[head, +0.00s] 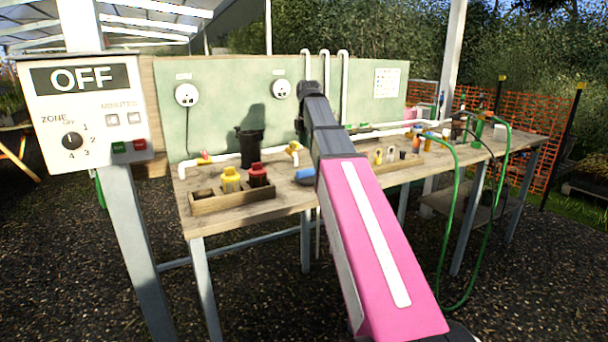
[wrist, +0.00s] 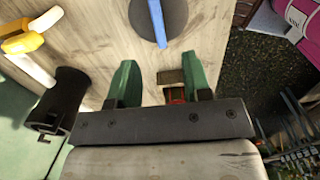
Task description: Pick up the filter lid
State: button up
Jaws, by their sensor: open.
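A round dark grey disc with a raised blue bar across it, which looks like the filter lid (wrist: 177,20), lies on the wooden bench at the top of the wrist view, partly cut off by the frame. In the head view a blue piece (head: 305,175), probably its bar, shows at the bench's front, partly behind my arm. My gripper (wrist: 159,62) is open, with its two green fingers apart and nothing held between them. The disc is beyond the fingertips. In the head view my arm hides most of the gripper.
A black cylindrical housing (head: 250,148) stands on the bench; it also shows left in the wrist view (wrist: 62,100). A yellow valve (head: 293,147) on white pipe is near it. A wooden tray (head: 235,199) holds yellow and red-capped parts. Small fittings and green hoses (head: 455,205) are right.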

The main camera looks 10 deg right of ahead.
aim_at(307, 170)
jog(key=shift+w+f, duration=0.1)
jog(key=shift+f, duration=0.1)
notch_tip(307, 170, down, 5)
jog(key=shift+f, duration=0.2)
jog(key=shift+a+f, duration=0.15)
jog(key=shift+f, duration=1.1)
jog(key=shift+a+f, duration=0.15)
jog(key=shift+f, duration=1.1)
grip_shut()
